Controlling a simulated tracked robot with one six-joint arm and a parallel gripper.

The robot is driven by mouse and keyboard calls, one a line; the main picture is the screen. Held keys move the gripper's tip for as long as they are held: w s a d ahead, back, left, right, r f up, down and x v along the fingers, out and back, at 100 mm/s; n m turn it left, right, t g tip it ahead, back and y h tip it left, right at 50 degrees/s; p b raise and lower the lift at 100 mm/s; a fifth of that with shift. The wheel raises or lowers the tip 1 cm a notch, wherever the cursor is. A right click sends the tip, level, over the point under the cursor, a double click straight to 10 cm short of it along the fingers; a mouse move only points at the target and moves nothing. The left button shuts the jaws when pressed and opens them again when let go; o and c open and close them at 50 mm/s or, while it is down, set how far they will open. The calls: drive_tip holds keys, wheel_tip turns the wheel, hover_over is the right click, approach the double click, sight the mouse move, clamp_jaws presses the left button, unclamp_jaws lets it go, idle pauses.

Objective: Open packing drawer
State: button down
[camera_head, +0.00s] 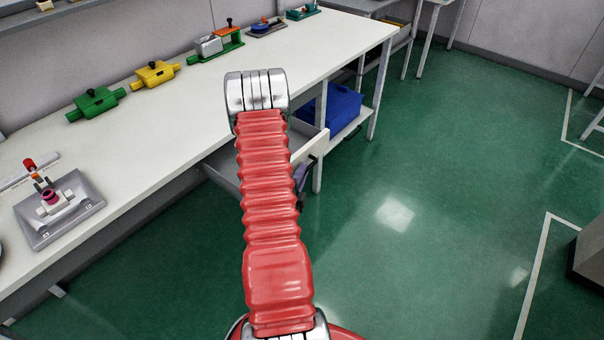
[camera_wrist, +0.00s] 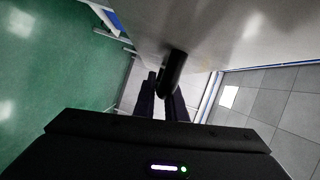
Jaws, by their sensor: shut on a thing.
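The packing drawer (camera_head: 308,143) is a pale grey drawer under the white workbench. In the head view it juts out past the bench edge, so it stands at least partly open; my red arm hides its middle. In the wrist view its pale front panel (camera_wrist: 225,35) fills the upper right, with a dark handle (camera_wrist: 173,68) on it. My gripper (camera_wrist: 163,92) has its dark fingers shut on this handle. In the head view my gripper (camera_head: 301,176) shows only in part beside the drawer front, behind my arm.
The workbench (camera_head: 150,135) carries green (camera_head: 95,103) and yellow (camera_head: 156,74) fixtures, and a grey tray (camera_head: 62,212) at left. A blue bin (camera_head: 335,107) sits on the lower shelf, beyond a bench leg near the drawer.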

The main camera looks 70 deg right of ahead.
drive_tip(key=c, duration=2.1)
unclamp_jaws()
drive_tip(key=shift+s+a+f, duration=0.1)
drive_tip(key=shift+f, duration=0.15)
drive_tip(key=shift+o, duration=1.4)
drive_tip(key=shift+r, duration=0.1)
